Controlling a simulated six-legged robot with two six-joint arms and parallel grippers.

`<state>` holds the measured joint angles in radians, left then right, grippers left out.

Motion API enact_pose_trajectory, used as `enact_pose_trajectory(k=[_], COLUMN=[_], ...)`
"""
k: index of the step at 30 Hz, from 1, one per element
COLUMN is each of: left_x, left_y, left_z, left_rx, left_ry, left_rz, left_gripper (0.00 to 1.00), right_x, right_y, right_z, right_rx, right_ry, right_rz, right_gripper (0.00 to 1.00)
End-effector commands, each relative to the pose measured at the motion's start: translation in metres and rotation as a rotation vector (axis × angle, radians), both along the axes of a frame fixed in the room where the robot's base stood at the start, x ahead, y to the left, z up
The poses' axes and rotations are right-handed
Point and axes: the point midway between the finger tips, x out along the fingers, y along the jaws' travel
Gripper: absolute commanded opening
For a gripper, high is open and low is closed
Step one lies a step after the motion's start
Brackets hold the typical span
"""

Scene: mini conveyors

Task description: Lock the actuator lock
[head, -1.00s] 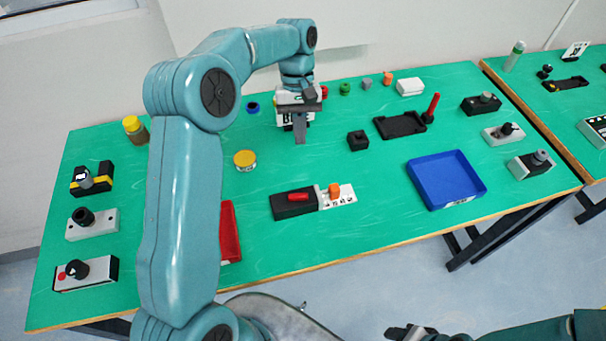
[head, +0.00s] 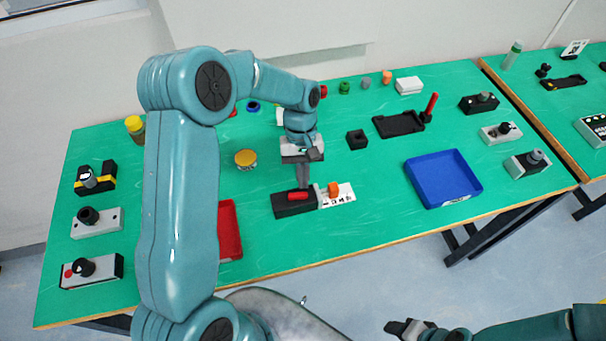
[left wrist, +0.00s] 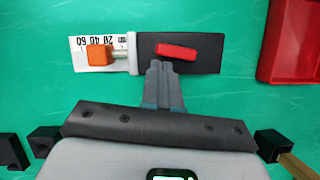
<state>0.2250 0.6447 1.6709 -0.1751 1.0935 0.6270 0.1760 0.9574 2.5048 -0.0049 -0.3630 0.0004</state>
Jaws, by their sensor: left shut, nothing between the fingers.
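The actuator is a black block (head: 284,209) with a red lock lever (head: 298,196) on top and a white printed scale (head: 345,195) carrying an orange knob (head: 333,188). In the left wrist view the red lever (left wrist: 177,51) lies nearly lengthwise along the black block, and the orange knob (left wrist: 100,55) sits on the scale. My left gripper (head: 304,187) is shut and empty, pointing down at the block's far side beside the lever. In the left wrist view its fingertips (left wrist: 162,66) overlap the block's edge; contact cannot be told. My right gripper (head: 405,328) is at the bottom edge, its jaws unclear.
A red tray (head: 230,243) lies left of the actuator, partly behind my arm. A blue tray (head: 462,200) lies to the right. A small black block (head: 357,140) and a yellow-topped can (head: 245,158) stand further back. The green table between actuator and blue tray is clear.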

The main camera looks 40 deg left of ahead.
Motion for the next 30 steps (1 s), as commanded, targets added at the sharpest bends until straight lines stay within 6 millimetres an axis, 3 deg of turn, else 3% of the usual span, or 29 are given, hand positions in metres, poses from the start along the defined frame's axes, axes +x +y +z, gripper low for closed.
enact_pose_trajectory(k=[30], left_x=[-0.0008], left_y=[-0.0067], left_z=[-0.0004], left_rx=[0.0], left_ry=[0.0], left_rz=[-0.15], left_gripper=[0.0], right_x=[0.0], right_y=[0.0], right_z=[-0.0041], right_rx=[0.0], right_ry=[0.0], right_rz=[0.0], right_gripper=[0.53])
